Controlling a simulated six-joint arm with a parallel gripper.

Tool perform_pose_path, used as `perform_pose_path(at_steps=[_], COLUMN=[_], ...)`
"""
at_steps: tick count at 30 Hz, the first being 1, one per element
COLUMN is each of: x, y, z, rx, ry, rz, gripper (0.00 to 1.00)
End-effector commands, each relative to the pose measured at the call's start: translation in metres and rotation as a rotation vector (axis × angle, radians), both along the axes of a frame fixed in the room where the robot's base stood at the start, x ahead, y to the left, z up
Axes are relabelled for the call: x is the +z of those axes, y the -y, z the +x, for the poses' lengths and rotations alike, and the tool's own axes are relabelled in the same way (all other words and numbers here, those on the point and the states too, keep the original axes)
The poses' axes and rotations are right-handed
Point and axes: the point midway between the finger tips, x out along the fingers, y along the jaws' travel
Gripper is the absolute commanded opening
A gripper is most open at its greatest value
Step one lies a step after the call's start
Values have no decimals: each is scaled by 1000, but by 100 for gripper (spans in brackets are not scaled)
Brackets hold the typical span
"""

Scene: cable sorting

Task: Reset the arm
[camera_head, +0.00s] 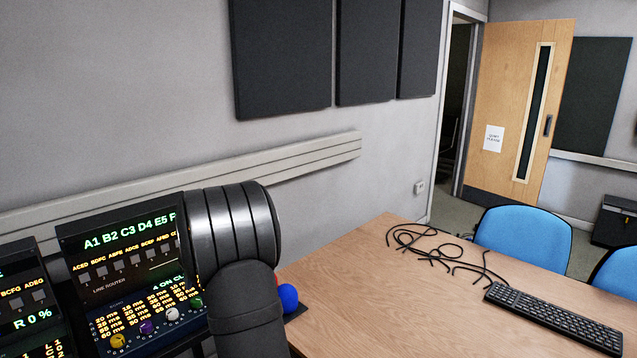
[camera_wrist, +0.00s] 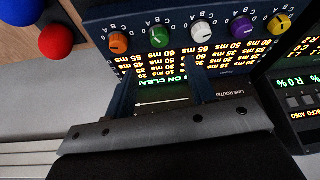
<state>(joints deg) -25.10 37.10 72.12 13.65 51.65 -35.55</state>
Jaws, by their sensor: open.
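My gripper (camera_wrist: 163,90) shows in the wrist view with its two dark fingers apart and nothing between them. It is in front of the line router panel (camera_wrist: 222,47), which has a row of coloured knobs and lit text and appears upside down there. I cannot tell whether the fingers touch the panel. In the head view my dark grey arm stands in front of the right edge of the same panel (camera_head: 118,258); the fingers are hidden there. Black cables (camera_head: 432,247) lie loose on the wooden table (camera_head: 375,290), well away from my arm.
A red ball (camera_wrist: 56,41) and a blue ball (camera_head: 288,297) are close beside my arm at the table's near-left edge. A second lit panel (camera_head: 28,300) stands left. A black keyboard (camera_head: 555,318) lies on the table, with blue chairs (camera_head: 525,235) behind. The table's middle is clear.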

Motion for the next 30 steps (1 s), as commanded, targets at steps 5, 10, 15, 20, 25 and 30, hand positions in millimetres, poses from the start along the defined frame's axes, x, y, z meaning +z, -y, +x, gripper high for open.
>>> perform_pose_path(at_steps=[5,10,15,20,25,30], x=[35,67,38,8,-24,-55], y=[12,22,13,3,-8,-18], z=[-8,-16,-10,-3,5,12], rx=[-1,0,1,1,2,2], ry=[3,3,-5,-4,-3,-4], rz=[1,0,-2,-2,-2,-2], gripper=[50,50,50,50,50,50])
